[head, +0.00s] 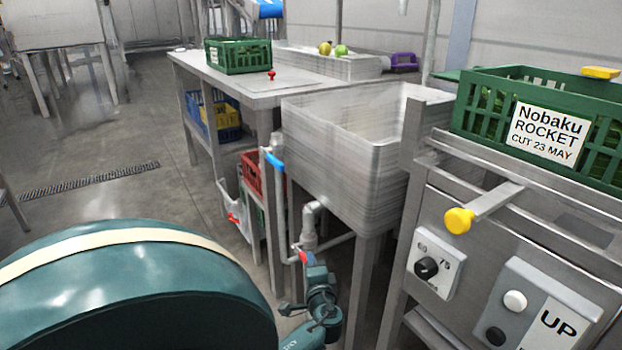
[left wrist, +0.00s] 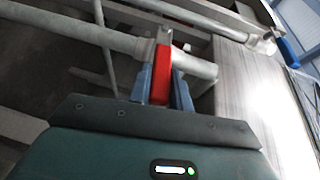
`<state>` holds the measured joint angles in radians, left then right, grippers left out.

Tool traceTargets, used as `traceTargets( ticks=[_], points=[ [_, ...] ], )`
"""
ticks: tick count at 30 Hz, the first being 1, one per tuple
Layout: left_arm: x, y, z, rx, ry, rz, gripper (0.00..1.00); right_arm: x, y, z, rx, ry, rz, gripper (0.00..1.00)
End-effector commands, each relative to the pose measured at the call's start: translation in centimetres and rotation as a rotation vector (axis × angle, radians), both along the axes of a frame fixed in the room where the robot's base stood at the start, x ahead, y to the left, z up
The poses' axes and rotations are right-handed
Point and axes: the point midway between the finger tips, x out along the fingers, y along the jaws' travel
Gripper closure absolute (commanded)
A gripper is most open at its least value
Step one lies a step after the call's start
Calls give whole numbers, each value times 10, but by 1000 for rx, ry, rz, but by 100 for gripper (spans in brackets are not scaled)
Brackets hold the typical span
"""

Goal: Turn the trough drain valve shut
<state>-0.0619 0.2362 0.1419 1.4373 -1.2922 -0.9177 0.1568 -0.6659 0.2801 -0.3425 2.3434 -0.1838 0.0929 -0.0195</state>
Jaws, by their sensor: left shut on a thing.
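The steel trough (head: 345,135) stands at the middle of the head view with a grey drain pipe (head: 310,222) under it. The drain valve's red handle (head: 302,257) shows low on the pipework, with my left gripper (head: 306,262) at it. In the left wrist view, the red handle (left wrist: 161,75) stands between the two blue fingers of the left gripper (left wrist: 161,88), which is shut on it. The handle points across the grey pipe (left wrist: 195,66). Part of the valve is hidden behind the fingers. My right gripper is in neither view.
A blue-handled pipe (head: 273,162) runs down the trough's left side. To the right are a green crate labelled Nobaku Rocket (head: 482,105), a yellow knob (head: 458,220) and a control box (head: 535,315). Open floor (head: 100,215) lies to the left.

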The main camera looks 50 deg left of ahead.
Motion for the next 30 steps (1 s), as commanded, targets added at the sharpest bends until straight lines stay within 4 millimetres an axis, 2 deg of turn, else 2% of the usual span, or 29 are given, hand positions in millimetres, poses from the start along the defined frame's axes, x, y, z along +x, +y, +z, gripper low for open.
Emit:
traceTargets(
  ticks=[1, 4, 13, 27, 28, 30],
  points=[
    [1, 0, -10, 24, -5, -3, 100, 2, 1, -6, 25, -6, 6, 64],
    [1, 0, -13, 65, -7, -2, 100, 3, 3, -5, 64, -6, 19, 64],
    [1, 0, -14, 138, -12, -2, 100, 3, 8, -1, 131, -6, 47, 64],
    [1, 0, -13, 151, -10, -2, 100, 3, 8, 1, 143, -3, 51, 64],
    [1, 0, -13, 151, -10, -2, 79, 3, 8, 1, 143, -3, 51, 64],
    [1, 0, -13, 150, -9, -2, 74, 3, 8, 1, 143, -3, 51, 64]
  ],
)
